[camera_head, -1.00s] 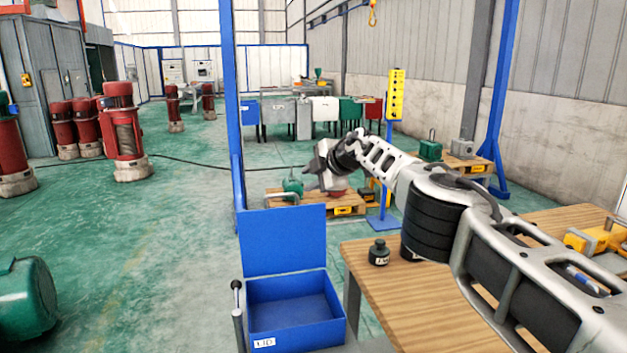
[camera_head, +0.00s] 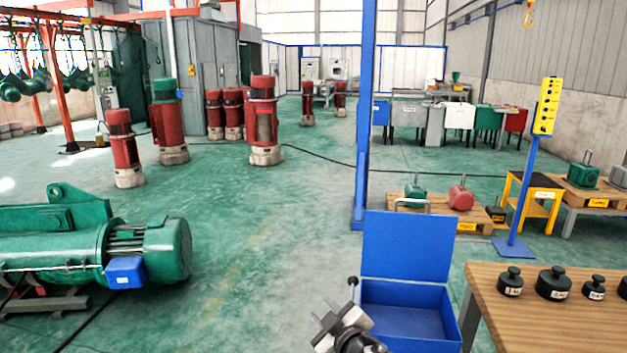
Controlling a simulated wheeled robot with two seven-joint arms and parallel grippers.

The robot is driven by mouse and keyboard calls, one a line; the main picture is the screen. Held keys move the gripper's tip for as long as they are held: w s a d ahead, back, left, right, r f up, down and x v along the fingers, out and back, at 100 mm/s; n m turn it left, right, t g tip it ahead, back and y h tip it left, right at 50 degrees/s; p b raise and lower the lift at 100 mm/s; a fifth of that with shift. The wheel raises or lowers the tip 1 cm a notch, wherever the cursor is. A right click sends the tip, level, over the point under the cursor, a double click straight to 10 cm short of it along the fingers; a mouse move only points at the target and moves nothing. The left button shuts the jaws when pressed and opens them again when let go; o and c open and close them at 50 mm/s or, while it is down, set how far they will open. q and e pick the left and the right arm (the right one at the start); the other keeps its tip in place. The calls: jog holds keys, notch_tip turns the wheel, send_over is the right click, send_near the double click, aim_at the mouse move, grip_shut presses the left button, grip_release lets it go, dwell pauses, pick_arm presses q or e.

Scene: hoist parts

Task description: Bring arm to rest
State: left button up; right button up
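My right gripper (camera_head: 325,313) shows low in the head view, at the bottom edge. It is just left of the open blue box (camera_head: 408,310). Two light grey fingers stick up toward the upper left with a gap between them, and nothing shows between them. Most of the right arm is out of the picture below. My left gripper and arm are not in view.
A wooden bench (camera_head: 560,315) with black weights (camera_head: 553,284) stands at right. A black-knobbed lever (camera_head: 353,282) is beside the blue box. A blue post (camera_head: 363,140) rises behind it. A green hoist (camera_head: 150,250) lies at left. Green floor between is clear.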

jog(key=s+d+f+m+g+h, duration=0.15)
jog(key=s+d+m+g, duration=0.35)
jog(key=s, duration=0.8)
jog(key=s+d+f+m+g+h, duration=0.15)
jog(key=s+d, duration=0.55)
jog(key=s, duration=0.7)
jog(key=s+d+f+m+g+h, duration=0.1)
jog(key=s+d+m+g+h, duration=0.4)
jog(key=s, duration=0.8)
jog(key=w+a+f+n+t+y, duration=0.1)
jog(key=w+a+f+t+y, duration=0.1)
jog(key=f, duration=0.3)
jog(key=w+a+f+n+t+y, duration=0.1)
jog(key=w+a+f+t+y, duration=0.1)
jog(key=w+f+t, duration=0.2)
jog(key=shift+f+t+y, duration=0.3)
jog(key=shift+f+t, duration=0.1)
jog(key=shift+t, duration=0.25)
jog(key=shift+w+d+n, duration=0.1)
jog(key=shift+n, duration=0.25)
